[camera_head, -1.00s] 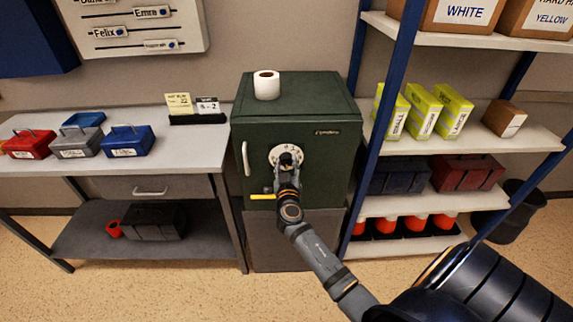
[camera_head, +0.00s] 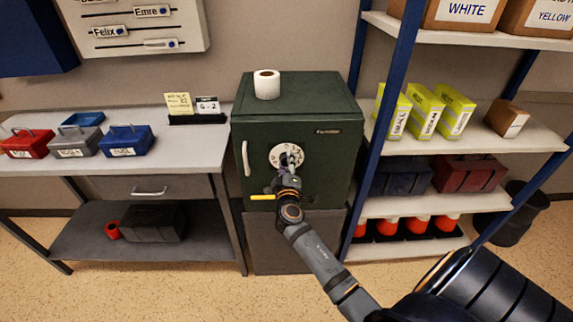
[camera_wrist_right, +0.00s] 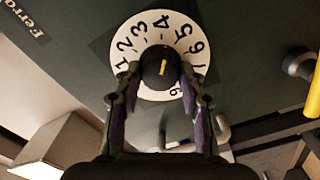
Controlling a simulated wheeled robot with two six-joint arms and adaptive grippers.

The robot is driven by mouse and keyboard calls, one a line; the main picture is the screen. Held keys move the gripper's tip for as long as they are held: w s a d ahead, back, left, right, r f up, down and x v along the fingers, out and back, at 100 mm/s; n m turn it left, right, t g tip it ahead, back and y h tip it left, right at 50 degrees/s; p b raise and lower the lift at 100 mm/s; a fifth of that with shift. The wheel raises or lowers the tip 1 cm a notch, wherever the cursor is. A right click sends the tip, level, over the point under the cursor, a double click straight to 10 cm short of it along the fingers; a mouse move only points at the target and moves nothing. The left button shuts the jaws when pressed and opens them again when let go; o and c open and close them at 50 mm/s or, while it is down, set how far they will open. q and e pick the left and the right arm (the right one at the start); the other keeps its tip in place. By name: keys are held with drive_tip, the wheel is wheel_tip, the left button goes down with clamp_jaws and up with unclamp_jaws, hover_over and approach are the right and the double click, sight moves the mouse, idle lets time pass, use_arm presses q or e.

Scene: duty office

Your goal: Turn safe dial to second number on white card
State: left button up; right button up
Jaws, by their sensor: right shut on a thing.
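The dark green safe (camera_head: 320,185) carries a white numbered dial (camera_head: 276,150), which also shows in the right wrist view (camera_wrist_right: 150,30) with a black knob (camera_wrist_right: 152,62) at its centre. A short yellow mark on the knob runs nearly upright in that view, roughly in line with the 4; I cannot tell which end is the pointer. My right gripper (camera_head: 289,162) is shut on the knob, one finger on each side (camera_wrist_right: 158,85), hiding part of the ring. A white card (camera_head: 207,106) stands on the table; its small digits are hard to read. My left gripper is not seen.
A yellow card (camera_head: 178,104) stands beside the white card. The safe has a white handle (camera_head: 246,158) at left and a yellow lever (camera_head: 262,197) below. A paper roll (camera_head: 267,84) sits on top. The shelf unit's blue post (camera_head: 379,130) is close on the right.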

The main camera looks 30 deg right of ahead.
drive_tip(key=n, duration=0.2)
drive_tip(key=shift+n, duration=0.4)
drive_tip(key=n+p, duration=0.1)
drive_tip(key=n, duration=0.2)
drive_tip(key=shift+n, duration=0.3)
drive_tip(key=n+p, duration=0.1)
drive_tip(key=n, duration=0.2)
drive_tip(key=shift+n, duration=0.3)
drive_tip(key=shift+f+n+p, duration=0.2)
drive_tip(key=shift+n+p, duration=0.4)
drive_tip(key=shift+n, duration=1.2)
drive_tip(key=o, duration=1.2)
drive_tip(key=shift+c, duration=0.2)
drive_tip(key=shift+s, duration=0.1)
